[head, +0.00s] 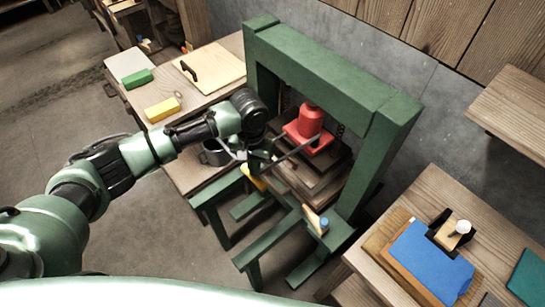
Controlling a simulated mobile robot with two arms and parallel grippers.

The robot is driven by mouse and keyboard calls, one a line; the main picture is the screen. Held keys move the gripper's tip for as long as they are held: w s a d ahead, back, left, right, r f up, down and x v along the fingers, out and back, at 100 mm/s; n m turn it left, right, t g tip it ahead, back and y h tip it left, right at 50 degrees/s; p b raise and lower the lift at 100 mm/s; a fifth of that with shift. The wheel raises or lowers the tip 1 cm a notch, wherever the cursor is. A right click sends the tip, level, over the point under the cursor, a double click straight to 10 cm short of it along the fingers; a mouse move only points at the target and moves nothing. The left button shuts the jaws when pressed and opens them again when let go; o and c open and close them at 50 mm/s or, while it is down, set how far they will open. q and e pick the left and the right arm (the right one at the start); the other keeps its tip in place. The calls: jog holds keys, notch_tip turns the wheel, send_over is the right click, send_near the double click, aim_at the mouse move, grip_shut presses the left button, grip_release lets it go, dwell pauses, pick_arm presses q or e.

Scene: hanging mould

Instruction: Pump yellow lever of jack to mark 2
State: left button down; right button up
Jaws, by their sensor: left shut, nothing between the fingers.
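A red jack (311,122) stands inside a green press frame (325,70), above stacked dark boards. A dark bar (297,149) slopes from near the jack's base towards the lower left. A yellow grip (252,178), seemingly the lever's end, shows just below my left gripper. My left gripper (262,160) is at the front left of the frame, close to the bar and the yellow grip. It is shut with nothing held; I cannot tell whether it touches the lever. Mark 2 is not readable. My right gripper is not in view.
A wooden table (215,65) at the back left holds green and yellow blocks and a board. A dark pot (214,152) stands beside my left wrist. A bench (440,190) at the right holds a blue sheet (430,257). Green legs stand below the press.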

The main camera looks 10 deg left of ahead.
pick_arm(q)
notch_tip(320, 180, down, 9)
jog(key=b, duration=0.3)
jog(key=shift+b, duration=0.3)
notch_tip(320, 180, up, 6)
jog(key=p, duration=0.6)
jog(key=shift+r, duration=0.35)
notch_tip(320, 180, up, 7)
jog(key=shift+f+b, duration=0.1)
jog(key=shift+b, duration=0.2)
